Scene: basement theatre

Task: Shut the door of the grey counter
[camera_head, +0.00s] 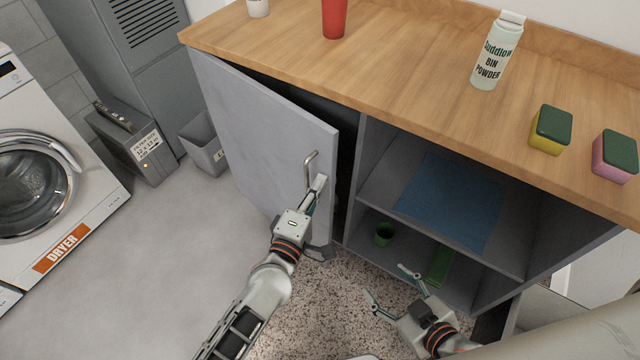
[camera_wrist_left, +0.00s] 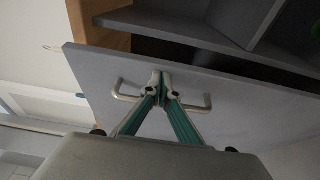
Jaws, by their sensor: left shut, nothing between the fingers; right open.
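The grey counter (camera_head: 365,130) has a wooden top. Its grey door (camera_head: 265,135) on the left stands partly open, with a dark gap behind its right edge. A metal handle (camera_head: 310,172) is on the door's outer face. My left gripper (camera_head: 318,185) is shut and empty at the handle, by the door's free edge. In the left wrist view the closed fingertips (camera_wrist_left: 161,82) overlap the handle (camera_wrist_left: 195,104) in front of the door (camera_wrist_left: 100,85); contact is unclear. My right gripper (camera_head: 388,285) is open and empty, low in front of the open shelves.
The counter's open shelves hold a blue mat (camera_head: 455,200), a green cup (camera_head: 383,234) and a green item (camera_head: 439,265). On top stand a red cup (camera_head: 334,18), a bin powder bottle (camera_head: 497,52) and two sponges (camera_head: 551,130). A grey bin (camera_head: 203,143) stands left of the door.

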